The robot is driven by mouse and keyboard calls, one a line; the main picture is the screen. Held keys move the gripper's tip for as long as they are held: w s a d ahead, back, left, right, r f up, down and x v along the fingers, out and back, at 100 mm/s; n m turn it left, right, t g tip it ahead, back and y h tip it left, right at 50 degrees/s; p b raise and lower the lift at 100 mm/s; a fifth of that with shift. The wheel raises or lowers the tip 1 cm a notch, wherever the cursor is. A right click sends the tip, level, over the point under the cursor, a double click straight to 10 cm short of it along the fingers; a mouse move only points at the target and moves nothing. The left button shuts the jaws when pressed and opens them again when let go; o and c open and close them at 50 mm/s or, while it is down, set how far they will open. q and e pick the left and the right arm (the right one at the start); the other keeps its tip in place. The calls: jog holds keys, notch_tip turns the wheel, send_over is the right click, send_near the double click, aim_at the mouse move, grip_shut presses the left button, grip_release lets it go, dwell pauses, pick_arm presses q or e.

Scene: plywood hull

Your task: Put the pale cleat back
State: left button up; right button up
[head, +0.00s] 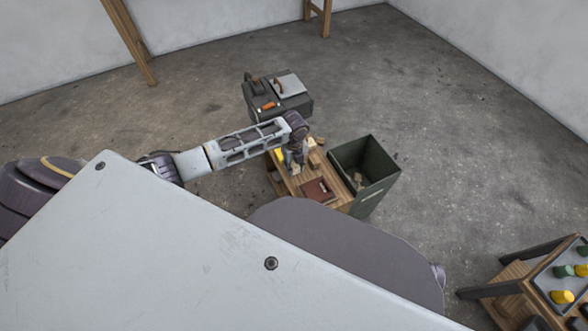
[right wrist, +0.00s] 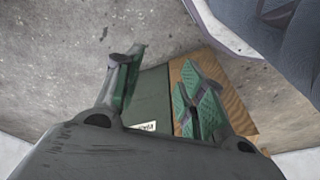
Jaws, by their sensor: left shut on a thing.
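My left gripper (head: 295,160) reaches over a low wooden bench (head: 340,203) and is shut. A small pale piece, which looks like the pale cleat (head: 296,170), shows at its fingertips. The fingers hide part of it, and I cannot tell whether it touches the bench. My right gripper (right wrist: 158,88) shows in the right wrist view with its fingers apart and nothing between them. The head view does not show it.
A dark green bin (head: 378,190) with pale scraps inside stands right of the bench. A dark red box (head: 318,190), wood blocks (head: 315,159) and a yellow item (head: 279,154) are on the bench. A dark toolbox (head: 262,99) stands behind. A rack of coloured pieces (head: 560,280) is at lower right.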

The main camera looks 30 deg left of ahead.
pick_arm(q)
notch_tip(320, 180, down, 2)
jog(key=shift+b, duration=0.3)
jog(key=shift+f, duration=0.2)
pick_arm(e)
jog(key=shift+s+a+r, duration=0.1)
jog(key=shift+a+r, duration=0.05)
jog(key=shift+r, duration=0.65)
pick_arm(q)
jog(key=o, duration=0.8)
jog(key=shift+f, duration=0.1)
jog(key=shift+o, duration=0.5)
pick_arm(e)
jog(key=shift+w, duration=0.3)
